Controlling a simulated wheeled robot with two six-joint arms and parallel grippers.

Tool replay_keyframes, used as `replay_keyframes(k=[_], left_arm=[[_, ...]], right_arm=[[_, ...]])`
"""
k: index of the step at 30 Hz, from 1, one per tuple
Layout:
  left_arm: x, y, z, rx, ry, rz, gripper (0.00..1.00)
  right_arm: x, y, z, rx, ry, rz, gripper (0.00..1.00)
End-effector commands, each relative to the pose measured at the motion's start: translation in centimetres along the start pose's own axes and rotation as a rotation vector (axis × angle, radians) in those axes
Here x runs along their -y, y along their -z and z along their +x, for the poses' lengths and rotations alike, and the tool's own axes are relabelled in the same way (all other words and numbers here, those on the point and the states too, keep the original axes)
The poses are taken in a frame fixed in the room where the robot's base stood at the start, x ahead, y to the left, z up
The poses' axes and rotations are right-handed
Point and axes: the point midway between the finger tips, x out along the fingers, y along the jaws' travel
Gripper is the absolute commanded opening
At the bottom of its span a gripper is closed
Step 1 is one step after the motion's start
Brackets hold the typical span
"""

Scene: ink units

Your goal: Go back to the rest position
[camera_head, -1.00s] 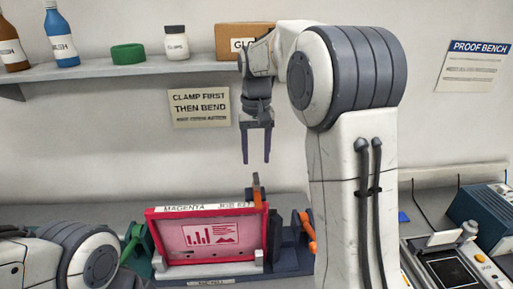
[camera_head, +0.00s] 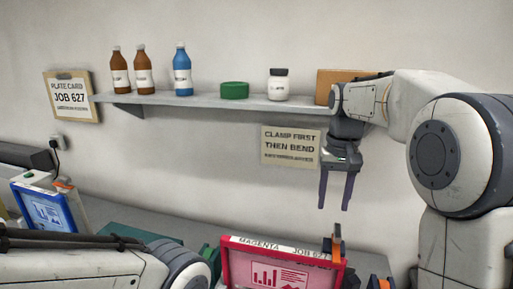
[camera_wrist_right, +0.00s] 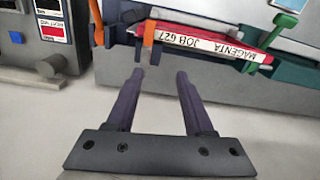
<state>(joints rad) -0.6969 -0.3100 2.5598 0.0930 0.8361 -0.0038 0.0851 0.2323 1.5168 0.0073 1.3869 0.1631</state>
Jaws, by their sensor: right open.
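My right gripper (camera_head: 336,190) hangs open and empty, fingers pointing down, in front of the wall and above the bench. Below it stands the magenta unit (camera_head: 284,266), a red-framed panel with a white label strip reading MAGENTA JOB 627. In the right wrist view my open fingers (camera_wrist_right: 160,78) point toward this red unit (camera_wrist_right: 200,38), with a clear gap between. My left arm crosses the lower left of the head view; its gripper is out of the picture.
A shelf (camera_head: 200,100) holds brown bottles (camera_head: 120,74), a blue bottle (camera_head: 182,74), a green ring (camera_head: 234,90), a white jar (camera_head: 278,86) and a cardboard box (camera_head: 328,84), partly behind my right arm. A blue-framed unit (camera_head: 48,208) stands at the left. Wall signs hang behind.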

Motion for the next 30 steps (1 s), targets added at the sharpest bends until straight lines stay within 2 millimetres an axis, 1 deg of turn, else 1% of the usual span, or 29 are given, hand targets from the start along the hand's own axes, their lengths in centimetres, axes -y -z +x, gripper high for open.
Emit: replay_keyframes(k=[1,2,3,5,6,8,9,13,15,18,21,23,26,30], left_arm=[[0.1,-0.1,1.0,0.0,0.0,0.0,0.65],[0.1,-0.1,1.3,0.0,0.0,-0.001,0.65],[0.1,-0.1,1.8,0.0,0.0,-0.001,0.65],[0.2,-0.1,2.6,0.0,0.0,-0.001,0.65],[0.2,-0.2,3.1,0.0,0.0,-0.002,0.65],[0.3,-0.2,3.8,0.0,0.0,-0.002,0.65],[0.3,-0.2,4.2,0.0,0.0,-0.003,0.65],[0.4,-0.3,5.7,0.0,0.0,-0.004,0.65],[0.5,-0.3,6.4,0.0,0.0,-0.004,0.65],[0.5,-0.4,7.1,0.0,0.0,-0.005,0.65],[0.5,-0.4,7.5,0.0,0.0,-0.005,0.65],[0.6,-0.4,7.5,0.0,0.0,-0.005,0.65],[0.6,-0.4,7.6,0.0,0.0,-0.005,0.65],[0.5,-0.4,7.5,0.0,0.0,-0.005,0.65]], right_arm=[[1.9,-1.6,1.4,0.0,0.005,-0.059,0.53],[3.0,-2.6,2.1,0.0,0.009,-0.096,0.53],[4.5,-4.1,3.2,-0.002,0.015,-0.151,0.53],[6.6,-6.8,5.0,-0.003,0.022,-0.235,0.53],[7.8,-8.6,6.1,-0.005,0.028,-0.293,0.53],[9.4,-11.5,7.9,-0.007,0.037,-0.376,0.53],[10.2,-13.5,9.2,-0.008,0.043,-0.432,0.53],[11.5,-19.9,13.2,-0.012,0.061,-0.608,0.53],[11.5,-23.0,15.3,-0.011,0.069,-0.691,0.53],[11.0,-26.4,17.7,-0.011,0.078,-0.786,0.53],[10.4,-28.6,19.2,-0.012,0.083,-0.848,0.53],[10.1,-29.3,19.8,-0.012,0.085,-0.87,0.53],[9.8,-29.8,20.1,-0.012,0.086,-0.886,0.53],[9.8,-29.9,20.1,-0.011,0.086,-0.887,0.53]])
